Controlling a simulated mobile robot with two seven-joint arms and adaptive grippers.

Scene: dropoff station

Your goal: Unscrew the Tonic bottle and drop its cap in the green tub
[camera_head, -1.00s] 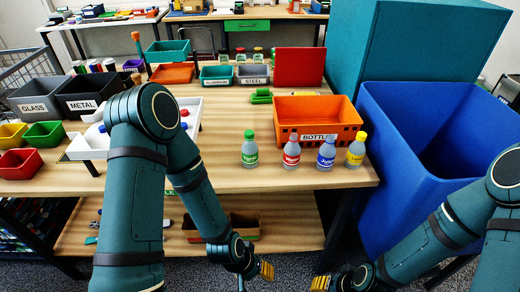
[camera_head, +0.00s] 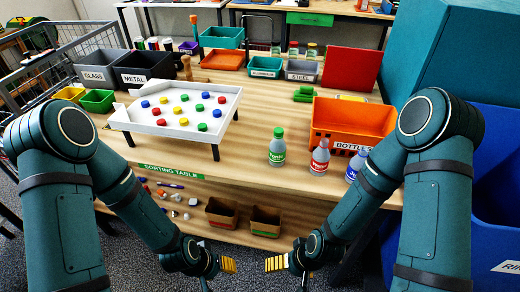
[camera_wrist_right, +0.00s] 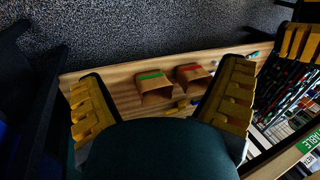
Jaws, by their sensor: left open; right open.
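I cannot read for certain which label says Tonic. The green tub (camera_head: 97,101) stands at the table's left, partly behind the white tray. My left gripper (camera_head: 229,265) is low in front of the table, open and empty. My right gripper (camera_head: 275,264) is beside it, also low; in the right wrist view (camera_wrist_right: 160,95) its yellow fingers are wide apart with nothing between them.
A white raised tray (camera_head: 150,126) holds several coloured caps. An orange bottle crate (camera_head: 350,122) stands behind the bottles. A large blue bin (camera_head: 500,190) is at the right. Small open boxes (camera_head: 221,212) lie on the lower shelf. The table between tray and bottles is clear.

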